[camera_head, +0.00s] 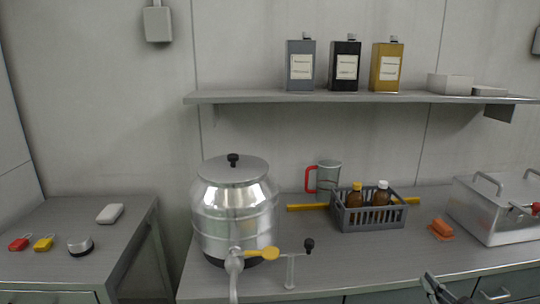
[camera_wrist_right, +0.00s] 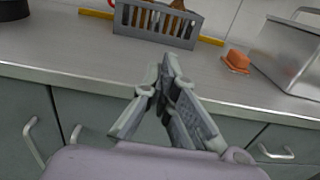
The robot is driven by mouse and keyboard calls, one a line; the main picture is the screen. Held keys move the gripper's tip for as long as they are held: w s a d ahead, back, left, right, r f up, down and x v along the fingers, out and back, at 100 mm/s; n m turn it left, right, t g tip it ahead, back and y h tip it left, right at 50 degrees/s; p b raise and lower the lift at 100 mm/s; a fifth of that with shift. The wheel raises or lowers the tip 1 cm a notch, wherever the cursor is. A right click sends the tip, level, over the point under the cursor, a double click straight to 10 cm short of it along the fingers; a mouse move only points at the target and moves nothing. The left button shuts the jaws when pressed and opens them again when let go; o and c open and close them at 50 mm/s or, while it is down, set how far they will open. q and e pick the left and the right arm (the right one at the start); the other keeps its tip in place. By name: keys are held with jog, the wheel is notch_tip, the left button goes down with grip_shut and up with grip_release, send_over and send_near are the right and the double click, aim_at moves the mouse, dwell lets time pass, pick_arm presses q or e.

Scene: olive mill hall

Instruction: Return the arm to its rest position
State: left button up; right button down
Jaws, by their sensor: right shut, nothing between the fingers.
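My right gripper (camera_head: 432,284) shows at the bottom edge of the head view, in front of the counter's front edge. In the right wrist view the gripper (camera_wrist_right: 160,78) has its fingertips together, with nothing between them. Behind it there are the counter edge and the grey cabinet fronts. The rest of my right arm is mostly out of the head view. My left gripper is not in either view.
The steel counter (camera_head: 330,275) carries a steel tank (camera_head: 235,210), a grey crate (camera_head: 368,217) with bottles, a red-handled jug (camera_head: 328,175), an orange object (camera_head: 441,229) and a metal box (camera_head: 495,212). A side table (camera_head: 60,225) stands left. Cabinet handles (camera_wrist_right: 76,135) protrude below the counter.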

jog(key=s+f+m+g+h, duration=0.1)
jog(key=s+f+m+g, duration=0.35)
jog(key=f, duration=0.75)
jog(key=s+f+m+g+h, duration=0.1)
jog(key=s+f+m, duration=0.6)
jog(key=f, duration=0.5)
jog(key=s+f+m+g+h, duration=0.15)
jog(key=s+f+m, duration=0.25)
jog(key=f+m, duration=0.5)
jog(key=s+a+f+m+g+y, duration=0.1)
jog(key=s+a+f+m+g, duration=0.25)
jog(key=s+f, duration=0.6)
jog(key=s+a+f+m+g, duration=0.2)
jog(key=s+a+f+m, duration=0.15)
jog(key=s+f, duration=0.55)
jog(key=s+a+f+m+g, duration=0.2)
jog(key=s+a+m, duration=0.1)
jog(key=s, duration=0.6)
jog(key=s+a+f+m+g+y, duration=0.1)
jog(key=s+a+f+m+g, duration=0.1)
jog(key=s+a, duration=0.4)
jog(key=s+f+m, duration=0.1)
jog(key=s+m, duration=0.1)
jog(key=s, duration=0.1)
jog(key=shift+s+a+f, duration=0.15)
jog(key=shift+s+f, duration=0.05)
jog(key=shift+s, duration=0.2)
jog(key=shift+g, duration=0.25)
